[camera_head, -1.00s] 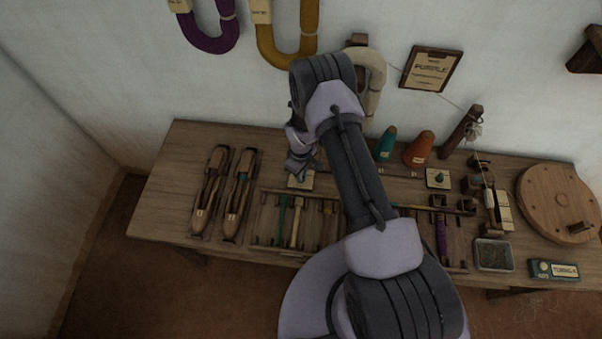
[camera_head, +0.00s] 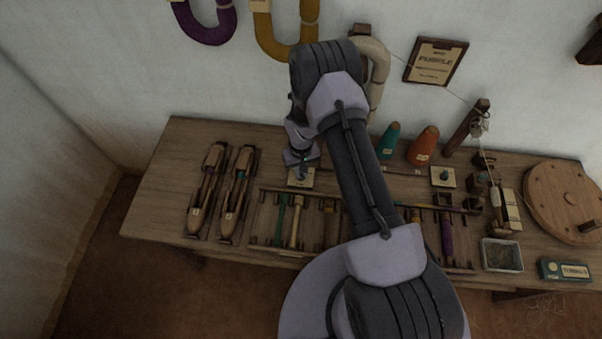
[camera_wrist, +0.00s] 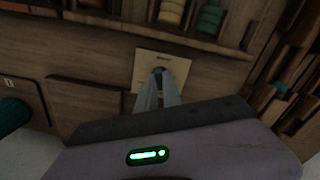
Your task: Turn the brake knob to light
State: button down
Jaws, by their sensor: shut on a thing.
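A small dark blue-green knob (camera_wrist: 159,71) stands on a pale square plate (camera_wrist: 147,60) in the wrist view. The print on the plate is too small to read, and so is the setting of the knob. The plate (camera_head: 293,182) also shows in the head view, on the table below my wrist. My gripper (camera_wrist: 160,80) is shut on the knob, one finger on each side. In the head view my gripper (camera_head: 302,169) hides part of the plate. A second plate (camera_head: 436,182) with a similar knob (camera_head: 444,175) lies right of my arm.
Two wooden shuttles (camera_head: 208,192) lie left of the gripper. A rack with coloured bobbins (camera_head: 283,212) lies in front. Teal (camera_head: 389,140) and orange (camera_head: 424,146) cones stand behind my arm. A metal tray (camera_head: 502,254) and round wooden disc (camera_head: 566,194) are at the right.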

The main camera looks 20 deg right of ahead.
jog(key=m+b, duration=0.2)
jog(key=m, duration=0.2)
jog(key=shift+m, duration=0.4)
dwell(0.4)
jog(key=c, duration=1.5)
grip_release()
notch_tip(320, 180, up, 18)
jog(key=p, duration=0.4)
jog(key=shift+f+p, duration=0.25)
jog(key=shift+p, duration=0.15)
